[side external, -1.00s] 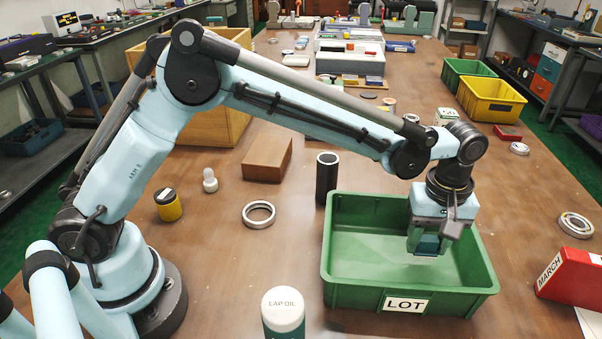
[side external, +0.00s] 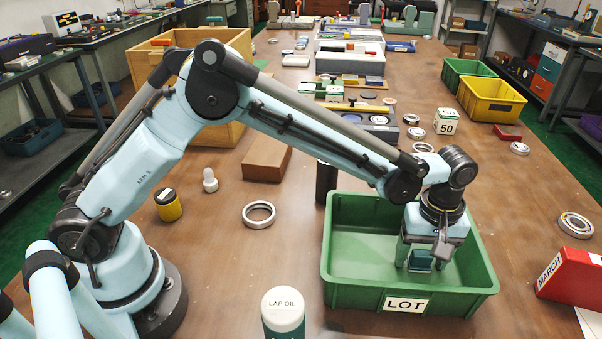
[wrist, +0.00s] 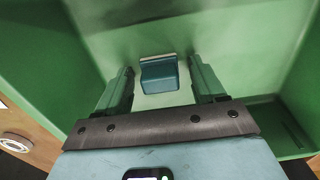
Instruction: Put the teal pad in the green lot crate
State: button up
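The green lot crate (side external: 350,294) stands on the bench with a white LOT label on its front wall. My gripper (side external: 420,264) is down inside the crate, with its fingers spread. The teal pad (side external: 420,257) is inside the crate, below my gripper and partly hidden by it in the side view. In the wrist view the teal pad (wrist: 159,74) shows beyond the fingers, with a clear gap on both sides. It looks to be at the crate floor, though its contact there is hard to judge.
A lap oil bottle (side external: 283,312) stands in front of the crate's left side. A red MARCH box (side external: 572,276) is at the right. A dark cylinder (side external: 326,181) stands by the crate's back left corner. A bearing ring (side external: 258,214) lies on clear bench to the left.

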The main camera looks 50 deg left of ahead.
aim_at(423, 253)
notch_tip(423, 253, up, 11)
jog(key=s+a+r+m+t, duration=0.2)
jog(key=a+r, duration=0.3)
jog(key=a, duration=0.3)
jog(key=s+a+f+m+t, duration=0.3)
jog(key=s+a+m+t, duration=0.2)
jog(key=s+a, duration=0.8)
jog(key=shift+a+m, duration=1)
jog(key=shift+a, duration=0.15)
